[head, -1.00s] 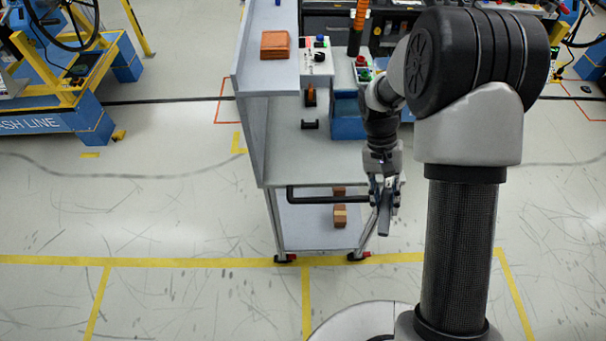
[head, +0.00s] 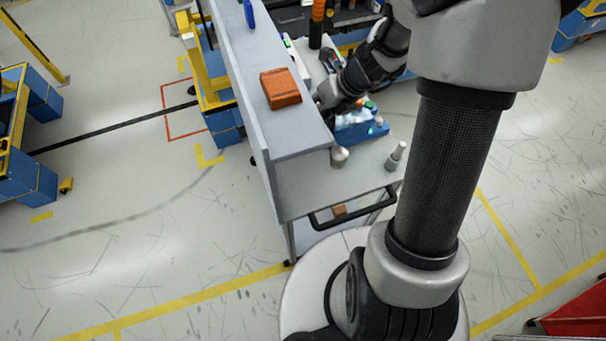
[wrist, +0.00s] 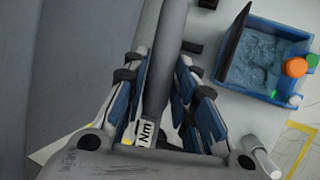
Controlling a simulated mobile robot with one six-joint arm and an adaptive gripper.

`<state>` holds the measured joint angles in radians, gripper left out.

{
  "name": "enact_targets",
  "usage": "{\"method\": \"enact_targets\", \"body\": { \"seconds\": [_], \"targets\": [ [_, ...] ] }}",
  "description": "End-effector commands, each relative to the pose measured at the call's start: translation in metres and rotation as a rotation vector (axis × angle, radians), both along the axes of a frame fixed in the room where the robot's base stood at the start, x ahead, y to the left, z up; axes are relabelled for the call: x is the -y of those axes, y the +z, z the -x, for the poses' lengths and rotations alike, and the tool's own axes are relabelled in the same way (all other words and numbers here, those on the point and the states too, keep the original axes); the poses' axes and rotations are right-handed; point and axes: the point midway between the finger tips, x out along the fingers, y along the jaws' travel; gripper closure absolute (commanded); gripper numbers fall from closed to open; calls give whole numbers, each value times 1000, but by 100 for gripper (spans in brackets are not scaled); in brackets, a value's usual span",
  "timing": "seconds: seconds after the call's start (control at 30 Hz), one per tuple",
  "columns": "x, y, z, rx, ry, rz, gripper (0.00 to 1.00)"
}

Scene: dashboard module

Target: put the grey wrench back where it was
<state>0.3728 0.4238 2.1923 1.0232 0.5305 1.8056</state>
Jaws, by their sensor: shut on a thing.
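The grey wrench (wrist: 170,45) shows in the wrist view as a long grey bar running up between my fingers, with a pale "Nm" label at its near end. My gripper (wrist: 160,75) is shut on it, with blue-padded fingers on both sides. In the head view, my wrist reaches down behind the raised grey shelf of the cart (head: 290,190), which hides my fingers and most of the wrench. A rounded grey end (head: 340,156) shows past the shelf's corner; I cannot tell whether it belongs to the wrench.
A blue bin (wrist: 262,62) stands on the cart top, right of the wrench in the wrist view. A short grey cylinder (head: 396,156) stands near the cart's front right corner. An orange-brown block (head: 280,88) lies on the raised shelf. A black handle (head: 350,208) runs along the front.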

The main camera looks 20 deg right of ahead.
Motion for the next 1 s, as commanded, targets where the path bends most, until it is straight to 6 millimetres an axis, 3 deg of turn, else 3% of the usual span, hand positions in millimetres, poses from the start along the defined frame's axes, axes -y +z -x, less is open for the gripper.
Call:
{"method": "enact_targets", "body": {
  "seconds": [0.07, 0.17, 0.6, 1.0],
  "targets": [
    [7, 1, 0, 1, -71, 0, 100],
    [9, -15, 0, -2, -100, 0, 100],
    [9, -132, 0, -2, -95, -1, 100],
    [9, -168, 0, 0, -93, 0, 100]
  ]
}}
